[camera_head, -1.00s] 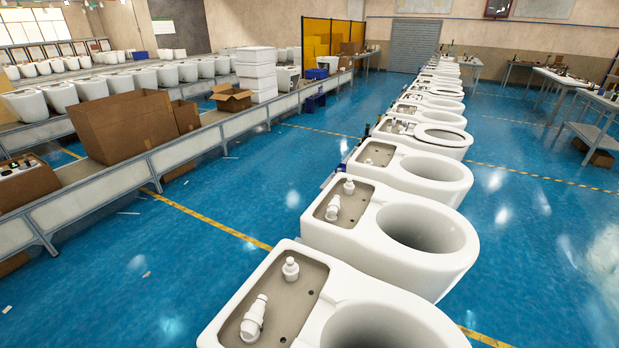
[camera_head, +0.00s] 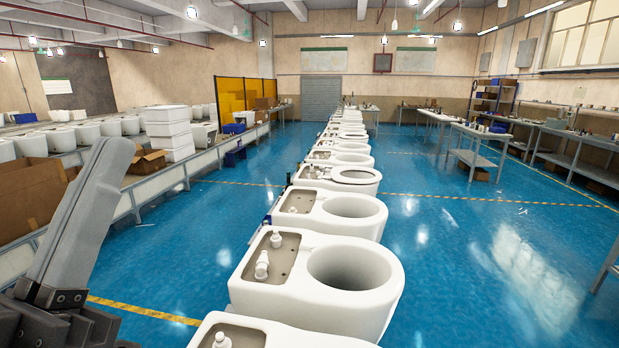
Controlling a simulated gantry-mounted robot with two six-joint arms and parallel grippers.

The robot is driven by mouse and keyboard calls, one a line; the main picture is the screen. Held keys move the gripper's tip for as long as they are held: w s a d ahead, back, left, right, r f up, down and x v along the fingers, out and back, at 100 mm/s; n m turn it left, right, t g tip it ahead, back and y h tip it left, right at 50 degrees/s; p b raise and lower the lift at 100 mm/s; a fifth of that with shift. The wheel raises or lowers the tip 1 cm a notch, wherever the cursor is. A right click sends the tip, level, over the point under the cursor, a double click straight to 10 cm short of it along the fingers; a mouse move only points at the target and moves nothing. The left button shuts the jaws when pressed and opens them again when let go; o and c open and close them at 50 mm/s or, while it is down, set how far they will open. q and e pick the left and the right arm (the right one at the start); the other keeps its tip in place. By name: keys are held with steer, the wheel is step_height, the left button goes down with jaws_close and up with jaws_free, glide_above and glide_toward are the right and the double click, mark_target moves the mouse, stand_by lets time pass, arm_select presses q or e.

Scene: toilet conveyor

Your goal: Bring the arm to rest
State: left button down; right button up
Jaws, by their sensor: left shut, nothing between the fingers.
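My left gripper (camera_head: 112,160) stands in the lower left of the head view, close to the camera. Its grey fingers point up and a little right, and they are together with nothing between them. Its dark body is cut off by the bottom left corner. It is apart from the toilets. A row of white toilets (camera_head: 370,318) runs from the bottom middle to the back. The nearer ones have white fittings (camera_head: 262,265) in the recess behind the bowl. My right gripper is not in view.
At left, a long conveyor (camera_head: 160,187) carries cardboard boxes (camera_head: 30,195) and white stacked tanks (camera_head: 168,130); my gripper overlaps it in the picture. Worktables (camera_head: 480,135) stand at the right. The blue floor (camera_head: 470,250) between the row and the tables is clear.

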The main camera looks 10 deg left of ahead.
arm_select(q)
step_height(320, 180, up, 34)
steer(key=d+m+h+p, duration=0.1)
steer(key=p, duration=3.2)
steer(key=shift+s+f+h+p, duration=0.15)
steer(key=shift+h+p, duration=0.15)
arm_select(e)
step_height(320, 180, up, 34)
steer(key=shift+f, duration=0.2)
arm_select(q)
steer(key=shift+f, duration=0.1)
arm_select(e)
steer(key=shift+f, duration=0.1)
